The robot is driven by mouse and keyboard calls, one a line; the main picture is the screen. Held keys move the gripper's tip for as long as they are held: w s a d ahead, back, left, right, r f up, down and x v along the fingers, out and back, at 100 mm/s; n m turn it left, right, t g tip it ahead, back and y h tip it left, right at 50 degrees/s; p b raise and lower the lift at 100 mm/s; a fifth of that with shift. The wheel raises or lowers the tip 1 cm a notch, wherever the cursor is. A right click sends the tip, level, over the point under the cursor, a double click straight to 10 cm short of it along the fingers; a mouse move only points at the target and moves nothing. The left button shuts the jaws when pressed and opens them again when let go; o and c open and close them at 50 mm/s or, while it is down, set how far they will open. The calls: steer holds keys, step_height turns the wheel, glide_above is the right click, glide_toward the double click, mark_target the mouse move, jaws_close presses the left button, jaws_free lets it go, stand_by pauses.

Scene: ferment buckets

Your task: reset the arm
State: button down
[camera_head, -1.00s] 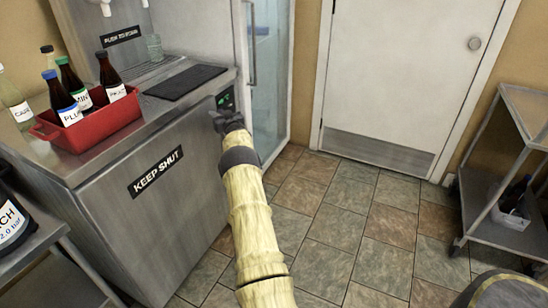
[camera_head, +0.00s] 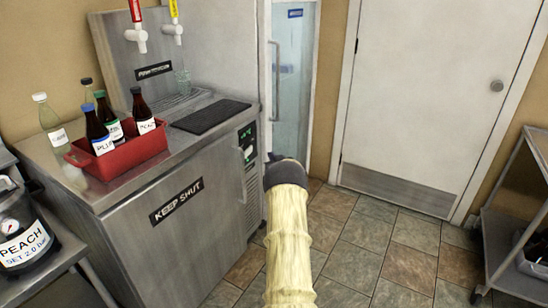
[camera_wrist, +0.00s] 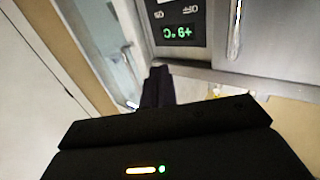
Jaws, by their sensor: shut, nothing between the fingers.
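My gripper (camera_wrist: 156,88) shows in the wrist view as dark fingers held together, with nothing between them. In the head view my arm rises from the bottom centre, and the gripper is mostly hidden beyond the dark wrist cuff. The control panel also shows there (camera_head: 247,143), just left of and above the wrist. I cannot tell the exact gap between fingers and cooler.
A steel cooler (camera_head: 170,255) labelled KEEP SHUT stands left, carrying a red crate (camera_head: 120,160) of bottles and a black mat (camera_head: 211,116). A glass-door fridge (camera_head: 291,85) is behind. A PEACH vessel (camera_head: 28,245) stands far left, a steel cart (camera_head: 505,225) right. Tiled floor (camera_head: 375,245) is open.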

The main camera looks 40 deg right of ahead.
stand_by(0.6)
steer(key=w+a+r+g+y, duration=0.1)
steer(key=a+r+g, duration=0.1)
steer(key=a, duration=0.5)
steer(key=w+a+r+g, duration=0.1)
steer(key=a+r+g, duration=0.1)
steer(key=a, duration=0.5)
steer(key=s+a+g+y, duration=0.1)
steer(key=s+a+g, duration=0.15)
steer(key=a, duration=0.65)
steer(key=s+a+g+y, duration=0.1)
steer(key=s+a, duration=0.3)
steer(key=a, duration=0.4)
steer(key=s+a+f+n+g+y, duration=0.1)
steer(key=s+a+n+g+y, duration=0.15)
steer(key=s+a, duration=1)
steer(key=s+a+n+g+y, duration=0.15)
steer(key=s+a+g, duration=0.25)
steer(key=s+a, duration=0.8)
steer(key=w+d+p+v, duration=0.1)
steer(key=w+p+v, duration=0.1)
steer(key=p+v, duration=1.1)
steer(key=w+d+r+p+v, duration=0.1)
steer(key=w+p+v, duration=0.1)
steer(key=p+v, duration=1.2)
steer(key=shift+d+p, duration=0.3)
steer(key=shift+p, duration=0.1)
